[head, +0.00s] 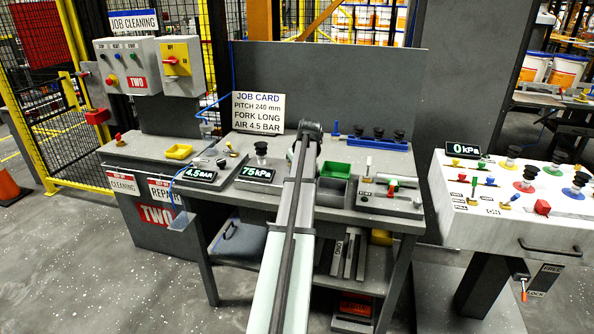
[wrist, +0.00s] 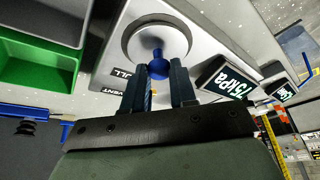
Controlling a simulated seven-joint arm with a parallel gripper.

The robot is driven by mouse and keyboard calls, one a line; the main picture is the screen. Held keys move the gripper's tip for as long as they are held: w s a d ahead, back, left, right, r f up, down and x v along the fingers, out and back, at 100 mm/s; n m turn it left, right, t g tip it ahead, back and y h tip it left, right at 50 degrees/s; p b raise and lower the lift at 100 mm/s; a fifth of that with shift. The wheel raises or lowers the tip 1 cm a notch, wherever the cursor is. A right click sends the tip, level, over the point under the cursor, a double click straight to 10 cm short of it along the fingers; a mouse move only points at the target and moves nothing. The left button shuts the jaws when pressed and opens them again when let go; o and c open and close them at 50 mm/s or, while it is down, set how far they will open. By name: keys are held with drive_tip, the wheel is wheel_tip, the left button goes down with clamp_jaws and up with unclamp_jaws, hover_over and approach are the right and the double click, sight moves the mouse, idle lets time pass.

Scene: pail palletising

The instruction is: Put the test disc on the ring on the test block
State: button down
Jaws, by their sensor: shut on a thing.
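In the wrist view my gripper (wrist: 159,69) is shut on the blue knob of the test disc (wrist: 150,38), a round grey plate. The disc is over the grey test block (wrist: 112,45), between a green bin and a 75 kPa display. In the head view my arm hides the disc and the gripper's fingers. The display (head: 257,173) shows there just left of my arm.
A green bin (head: 336,169) stands right of my arm. A black suction cup (head: 261,148) stands behind the display.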

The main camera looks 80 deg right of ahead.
drive_tip(key=shift+f, duration=0.1)
drive_tip(key=c, duration=0.9)
unclamp_jaws()
drive_tip(key=v, duration=1.2)
